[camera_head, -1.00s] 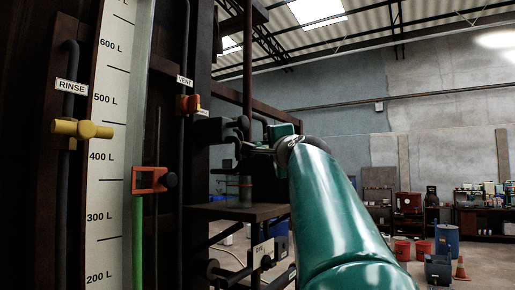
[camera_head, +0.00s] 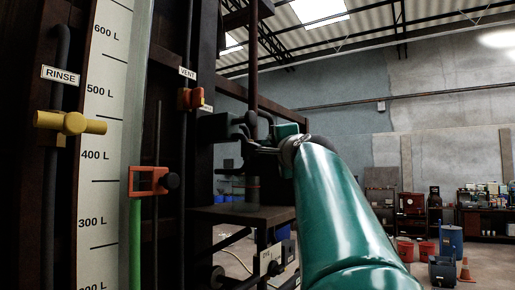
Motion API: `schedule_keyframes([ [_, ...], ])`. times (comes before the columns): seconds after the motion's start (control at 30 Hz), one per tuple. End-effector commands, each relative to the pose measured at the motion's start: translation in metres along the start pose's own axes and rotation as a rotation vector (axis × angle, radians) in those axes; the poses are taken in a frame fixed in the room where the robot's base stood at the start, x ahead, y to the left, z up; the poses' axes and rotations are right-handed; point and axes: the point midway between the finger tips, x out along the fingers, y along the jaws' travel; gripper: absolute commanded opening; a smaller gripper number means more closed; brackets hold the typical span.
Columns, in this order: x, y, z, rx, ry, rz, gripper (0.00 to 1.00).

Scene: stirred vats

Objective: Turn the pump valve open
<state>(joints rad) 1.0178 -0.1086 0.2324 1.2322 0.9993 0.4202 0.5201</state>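Which part is the pump valve I cannot tell for sure. A small label (camera_head: 206,107), too small to read, sits right of the orange vent valve (camera_head: 191,99) under the VENT label (camera_head: 187,72). My gripper (camera_head: 212,126), dark, reaches left from my green arm to just below that small label, close to the dark post. Its fingertips blend into the dark background, so any handle there is hidden or too dark to make out. A yellow valve (camera_head: 70,122) under the RINSE label (camera_head: 60,74) is at the left, apart from my gripper.
A tall litre scale (camera_head: 99,130) with a green level tube (camera_head: 135,240) and an orange slider (camera_head: 148,181) stands left of my gripper. A dark shelf (camera_head: 245,214) is below it. Red buckets (camera_head: 415,250) and a blue drum (camera_head: 449,240) stand far right, past open floor.

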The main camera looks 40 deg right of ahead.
Motion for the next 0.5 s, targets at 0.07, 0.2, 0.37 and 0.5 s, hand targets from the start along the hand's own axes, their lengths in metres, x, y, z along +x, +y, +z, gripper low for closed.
schedule_keyframes([
  [0.07,0.0003,0.0005,0.0000,0.000,0.000,0.001,0.16],
  [0.2,0.0009,0.0009,0.0004,0.000,-0.001,0.002,0.05],
  [0.37,0.0019,0.0012,0.0011,0.000,-0.003,0.002,0.01],
  [0.5,0.0029,0.0013,0.0026,0.001,-0.006,0.002,0.00],
])
